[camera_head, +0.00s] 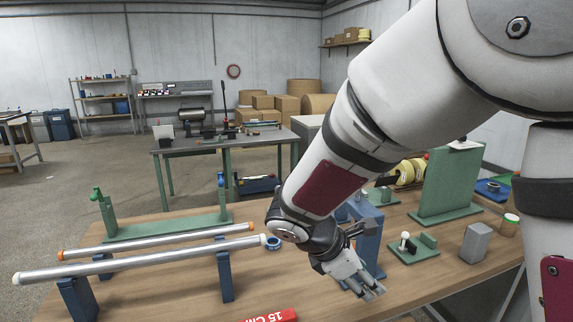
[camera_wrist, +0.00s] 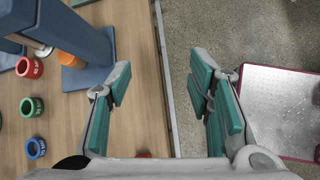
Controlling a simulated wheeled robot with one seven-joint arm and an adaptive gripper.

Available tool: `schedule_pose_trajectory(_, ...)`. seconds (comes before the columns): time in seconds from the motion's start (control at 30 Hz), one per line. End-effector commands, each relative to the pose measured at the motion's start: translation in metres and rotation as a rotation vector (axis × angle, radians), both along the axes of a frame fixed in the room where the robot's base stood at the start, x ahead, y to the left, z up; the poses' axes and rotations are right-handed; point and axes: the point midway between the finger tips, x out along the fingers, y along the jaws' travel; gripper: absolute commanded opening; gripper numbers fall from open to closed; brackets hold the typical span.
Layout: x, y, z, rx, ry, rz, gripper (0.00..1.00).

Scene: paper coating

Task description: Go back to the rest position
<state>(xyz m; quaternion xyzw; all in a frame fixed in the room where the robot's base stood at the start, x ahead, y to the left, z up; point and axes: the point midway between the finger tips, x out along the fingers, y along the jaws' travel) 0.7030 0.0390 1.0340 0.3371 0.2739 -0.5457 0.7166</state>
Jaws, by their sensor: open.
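My gripper (camera_head: 368,287) hangs over the front right part of the wooden workbench (camera_head: 160,288) in the head view, at the end of my white arm. In the wrist view my gripper (camera_wrist: 160,85) shows two teal-padded fingers spread wide apart with nothing between them. The bench edge and the floor lie below the gap. A blue stand partly shows behind my gripper in the head view; my arm hides much of it.
Two metal rods, one being the long front rod (camera_head: 140,260), rest on supports at the left. A red block (camera_head: 270,316) lies at the front edge. Red, green and blue rings, such as the green ring (camera_wrist: 31,107), sit on the bench. A grey block (camera_head: 475,243) stands right.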

Motion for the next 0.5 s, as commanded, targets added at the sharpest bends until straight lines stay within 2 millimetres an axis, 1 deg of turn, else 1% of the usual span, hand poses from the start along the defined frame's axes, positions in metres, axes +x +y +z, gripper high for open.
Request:
schedule_pose_trajectory(0.03,-0.007,-0.007,0.009,0.029,-0.023,-0.050,0.47)
schedule_pose_trajectory(0.17,-0.031,-0.024,0.030,0.123,-0.090,-0.202,0.47)
schedule_pose_trajectory(0.27,-0.057,-0.039,0.049,0.224,-0.161,-0.365,0.47)
schedule_pose_trajectory(0.3,-0.069,-0.044,0.056,0.268,-0.193,-0.436,0.47)
schedule_pose_trajectory(0.4,-0.099,-0.054,0.072,0.380,-0.267,-0.611,0.47)
schedule_pose_trajectory(0.5,-0.128,-0.060,0.085,0.492,-0.339,-0.784,0.47)
